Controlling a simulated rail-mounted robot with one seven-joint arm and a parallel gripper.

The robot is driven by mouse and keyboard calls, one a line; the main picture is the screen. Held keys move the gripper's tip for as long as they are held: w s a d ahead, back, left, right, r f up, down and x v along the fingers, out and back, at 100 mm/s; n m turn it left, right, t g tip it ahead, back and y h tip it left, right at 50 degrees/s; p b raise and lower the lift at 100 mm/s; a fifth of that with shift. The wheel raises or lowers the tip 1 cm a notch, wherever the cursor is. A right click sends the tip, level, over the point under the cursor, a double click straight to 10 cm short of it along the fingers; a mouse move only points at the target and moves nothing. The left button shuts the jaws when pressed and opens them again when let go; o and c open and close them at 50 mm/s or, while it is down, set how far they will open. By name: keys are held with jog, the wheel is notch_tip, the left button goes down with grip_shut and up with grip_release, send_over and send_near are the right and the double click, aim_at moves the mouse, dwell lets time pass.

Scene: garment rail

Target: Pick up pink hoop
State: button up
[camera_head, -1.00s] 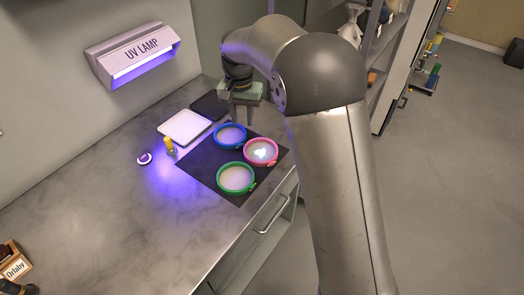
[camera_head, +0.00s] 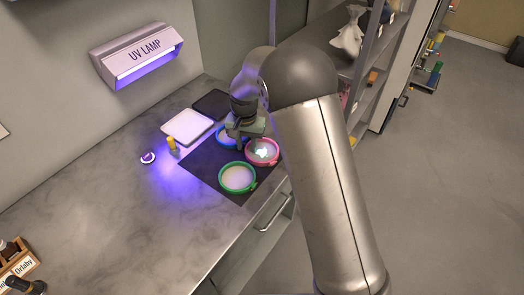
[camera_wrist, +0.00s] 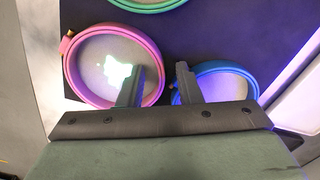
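The pink hoop (camera_head: 263,152) lies flat on the dark mat (camera_head: 203,168), with a bright white patch on its fabric. It also shows in the wrist view (camera_wrist: 69,65), at the upper left. The blue hoop (camera_head: 222,138) lies beside it, partly hidden by my gripper in the head view; the wrist view shows it (camera_wrist: 240,70) at the right. My gripper (camera_wrist: 160,80) is open and empty, its fingers apart above the hoops. One finger overlaps the pink hoop's near right rim, the other the blue hoop. In the head view my gripper (camera_head: 240,145) is over the mat.
A green hoop (camera_head: 238,190) lies at the mat's near side. A white tray (camera_head: 187,140), a black pad (camera_head: 212,103), a yellow-topped item (camera_head: 172,144) and a small round item (camera_head: 148,158) are nearby. A UV lamp (camera_head: 138,58) hangs on the wall. The left counter is largely clear.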

grip_shut()
jog(key=shift+r, duration=0.1)
